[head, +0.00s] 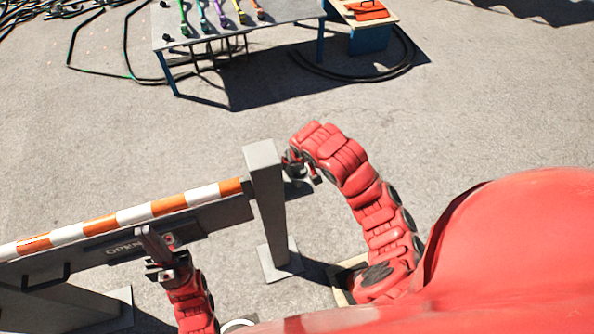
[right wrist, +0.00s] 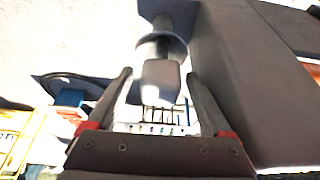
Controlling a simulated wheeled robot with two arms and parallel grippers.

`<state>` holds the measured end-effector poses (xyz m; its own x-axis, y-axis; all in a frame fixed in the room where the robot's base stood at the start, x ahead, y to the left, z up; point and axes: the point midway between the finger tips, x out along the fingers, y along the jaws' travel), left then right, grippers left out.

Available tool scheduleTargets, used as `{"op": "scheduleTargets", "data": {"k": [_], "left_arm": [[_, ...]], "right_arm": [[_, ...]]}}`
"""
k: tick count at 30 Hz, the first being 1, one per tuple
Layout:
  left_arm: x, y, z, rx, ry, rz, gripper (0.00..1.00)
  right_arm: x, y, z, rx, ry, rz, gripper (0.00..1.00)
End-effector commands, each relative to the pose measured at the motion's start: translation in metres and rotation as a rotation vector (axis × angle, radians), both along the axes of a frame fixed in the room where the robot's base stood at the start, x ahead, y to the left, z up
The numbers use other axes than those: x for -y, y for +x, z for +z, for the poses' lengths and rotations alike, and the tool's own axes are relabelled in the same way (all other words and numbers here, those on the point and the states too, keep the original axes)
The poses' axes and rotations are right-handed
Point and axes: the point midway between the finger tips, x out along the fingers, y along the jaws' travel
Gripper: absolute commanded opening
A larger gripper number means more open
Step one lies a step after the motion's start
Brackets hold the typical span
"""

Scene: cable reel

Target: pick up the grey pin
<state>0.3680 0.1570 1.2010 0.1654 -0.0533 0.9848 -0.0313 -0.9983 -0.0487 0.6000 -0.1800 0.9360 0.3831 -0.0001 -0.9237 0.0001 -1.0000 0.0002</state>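In the right wrist view the grey pin (right wrist: 160,82) shows as a squared block with a round collar and a shaft behind it, beside a large grey post (right wrist: 260,90). My right gripper (right wrist: 165,85) is open, with one finger on each side of the block; whether they touch it I cannot tell. In the head view my right gripper (head: 302,172) is by the right side of the upright post (head: 264,185), and the pin cannot be made out there. My left gripper (head: 165,262) is at the barrier beside a grey-brown bar; its finger opening is unclear.
An orange-and-white striped barrier (head: 117,219) with a lettered plate runs left from the post. A table (head: 280,12) with several coloured cable ends stands at the back, next to a blue stand (head: 370,40). Black cables lie on the ground. Open pavement lies between.

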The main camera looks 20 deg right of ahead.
Motion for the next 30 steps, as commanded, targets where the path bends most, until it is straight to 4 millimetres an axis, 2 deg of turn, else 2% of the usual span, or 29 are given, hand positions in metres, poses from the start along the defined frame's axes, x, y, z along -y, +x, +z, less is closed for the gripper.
{"op": "scheduleTargets", "data": {"k": [1,2,13,30], "left_arm": [[0.0,-0.0001,0.0,0.0,0.0,0.0,0.0],[0.0,-0.0001,0.0,0.0,0.0,0.0,0.0],[0.0,0.0,0.0,0.0,0.0,0.0,0.0],[0.0,0.0,-0.0015,0.0,0.0,0.0,0.0]], "right_arm": [[0.0,0.0,0.0,0.0,0.0,0.0,0.73],[0.0,-0.0001,0.0,0.0,0.0,0.0,0.68],[-0.0001,-0.0003,0.0,-0.001,0.0,0.0,0.01],[-0.0005,0.0002,0.002,0.001,0.001,0.0,0.0]]}}
